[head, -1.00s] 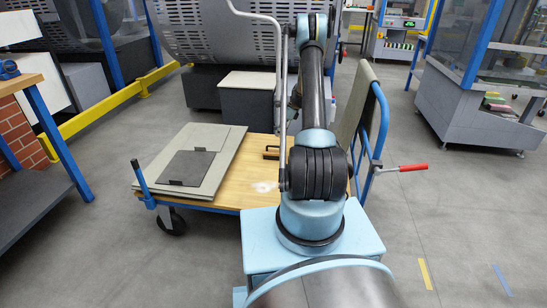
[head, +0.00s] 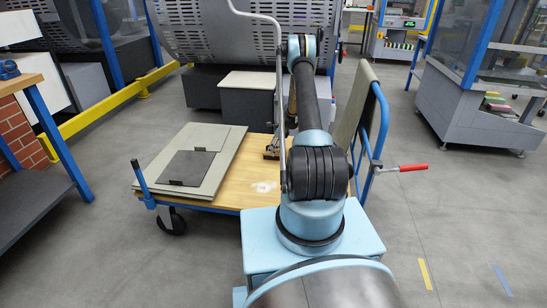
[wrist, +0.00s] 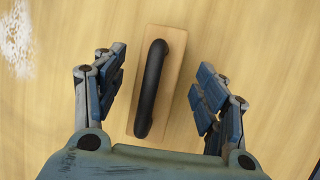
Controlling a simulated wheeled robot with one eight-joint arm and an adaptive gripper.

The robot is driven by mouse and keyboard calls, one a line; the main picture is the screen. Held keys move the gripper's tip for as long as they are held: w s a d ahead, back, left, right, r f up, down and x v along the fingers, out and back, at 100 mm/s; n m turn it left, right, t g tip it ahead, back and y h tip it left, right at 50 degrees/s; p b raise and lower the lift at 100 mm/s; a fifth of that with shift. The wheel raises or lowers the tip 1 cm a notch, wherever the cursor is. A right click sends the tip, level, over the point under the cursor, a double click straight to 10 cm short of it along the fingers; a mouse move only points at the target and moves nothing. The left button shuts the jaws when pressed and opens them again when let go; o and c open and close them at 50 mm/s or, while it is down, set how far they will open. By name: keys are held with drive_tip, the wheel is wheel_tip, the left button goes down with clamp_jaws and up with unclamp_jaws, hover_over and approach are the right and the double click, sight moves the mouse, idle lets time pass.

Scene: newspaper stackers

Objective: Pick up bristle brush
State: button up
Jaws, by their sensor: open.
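The bristle brush (wrist: 172,85) is a light wooden block with a black arched handle along its top. It lies on the wooden deck of the cart (head: 238,188), its long side running nearly up and down in the wrist view. My gripper (wrist: 160,80) is open above it, with one blue-padded finger on each side of the block and a gap on both sides. In the head view my gripper (head: 271,149) is low over the deck and covers the brush; its bristles are hidden.
Flat grey boards (head: 185,160) lie on the cart's left part. A pale patch (head: 263,187) marks the deck near my arm.

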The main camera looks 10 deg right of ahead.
drive_tip(key=shift+x, duration=1.15)
drive_tip(key=shift+c, duration=0.2)
drive_tip(key=c, duration=1.3)
drive_tip(key=shift+r, duration=0.15)
wheel_tip(320, 180, up, 10)
drive_tip(key=shift+f, duration=0.15)
